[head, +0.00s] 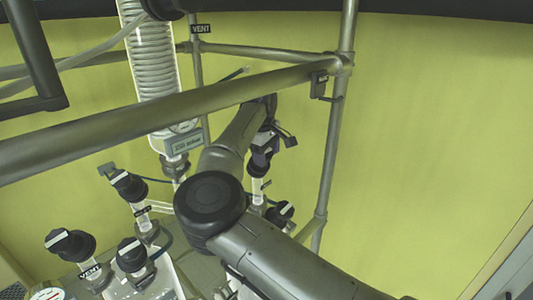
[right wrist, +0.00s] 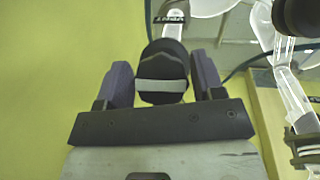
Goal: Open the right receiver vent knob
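The vent knob (right wrist: 162,72) is black with a pale stripe across its face, in the middle of the right wrist view. A VENT label (right wrist: 170,17) shows upside down just beyond it. In the head view my right gripper (head: 268,145) is around the top of a glass stem (head: 257,188), and the knob is mostly hidden there. My left gripper is not in view.
Metal rails (head: 190,110) cross in front of the glassware, with an upright post (head: 335,130) at right. A coil condenser (head: 155,60) hangs at left. Other black knobs (head: 70,244) stand at lower left, and one (head: 281,214) stands close below my gripper.

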